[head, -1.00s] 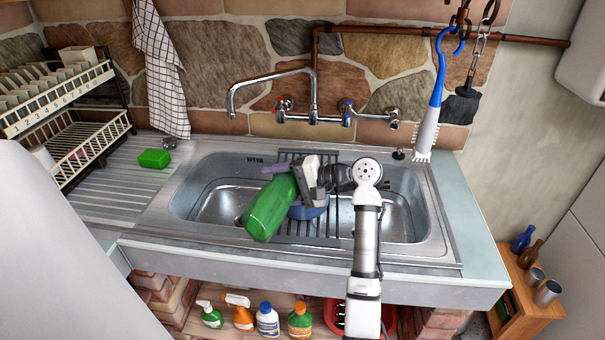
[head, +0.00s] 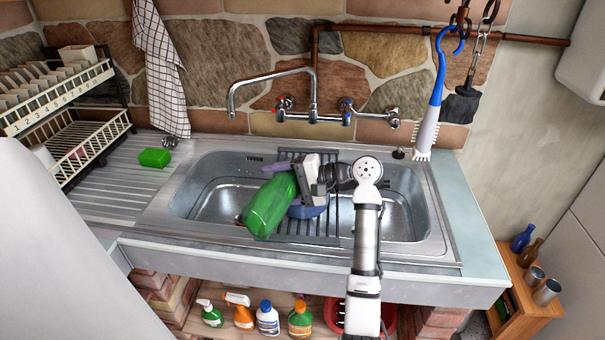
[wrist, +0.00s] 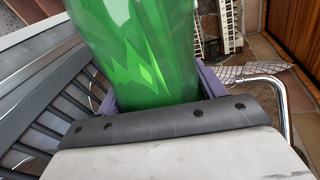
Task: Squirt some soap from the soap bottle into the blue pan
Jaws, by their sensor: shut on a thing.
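A green soap bottle (head: 270,206) is held tilted above the sink, its wide end toward the lower left. My gripper (head: 297,186) is shut on it, with the purple fingers on either side; in the wrist view the green bottle (wrist: 140,50) fills the space between the fingers. The blue pan (head: 309,210) sits on the dark rack in the sink, under and just right of the bottle. The bottle and gripper hide much of the pan. I cannot see the bottle's nozzle or any soap.
The dark rack (head: 325,226) spans the middle of the steel sink (head: 220,205). A green sponge (head: 154,158) lies on the drainboard at left. The faucet (head: 236,100) is behind the bottle. A blue and white brush (head: 430,115) hangs at right. Several bottles stand on the shelf below.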

